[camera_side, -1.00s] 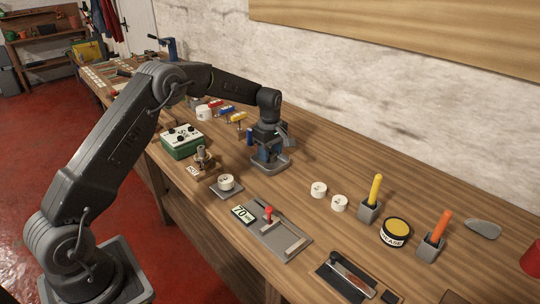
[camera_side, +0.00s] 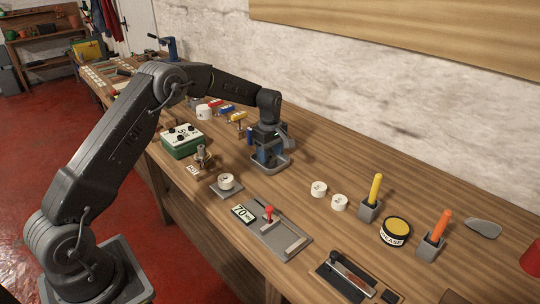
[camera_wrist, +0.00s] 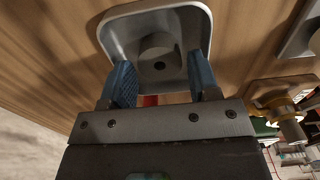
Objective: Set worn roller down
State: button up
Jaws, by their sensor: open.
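A shallow grey tray (camera_side: 286,166) sits on the bench under my gripper (camera_side: 268,156). In the wrist view the tray (camera_wrist: 204,22) has rounded corners and a raised rim. A short round grey roller (camera_wrist: 157,44) with a dark spot near it is in the tray, in shadow. My gripper (camera_wrist: 160,66) is open, its two blue fingers apart on either side below the roller in the picture. I cannot tell whether a finger touches it. In the side view the gripper hides the roller.
A white roller (camera_side: 226,181) sits on a small grey plate to the left. Two white rollers (camera_side: 319,189) (camera_side: 339,202) stand to the right. A lever fixture (camera_side: 269,214) is in front, and a green box (camera_side: 182,142) is left.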

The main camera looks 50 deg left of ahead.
notch_tip(320, 180, up, 10)
jog(key=s+d+r+m+t, duration=0.2)
jog(key=s+d+r+m, duration=0.4)
jog(key=r, duration=0.4)
jog(key=s+d+r+m+t, duration=0.1)
jog(key=s+d+r+m, duration=0.1)
jog(key=s, duration=0.4)
jog(key=s+d+r+m, duration=0.1)
jog(key=s+r, duration=0.1)
jog(key=s, duration=0.3)
jog(key=s+d+f+m+t, duration=0.1)
jog(key=s+m, duration=0.3)
jog(key=s, duration=0.5)
jog(key=s+d+f+m+t, duration=0.1)
jog(key=s+d+f+m, duration=0.2)
jog(key=s, duration=0.6)
jog(key=shift+d+f+m+t, duration=0.3)
jog(key=shift+d+m, duration=0.15)
jog(key=shift+m, duration=0.55)
jog(key=shift+s, duration=0.1)
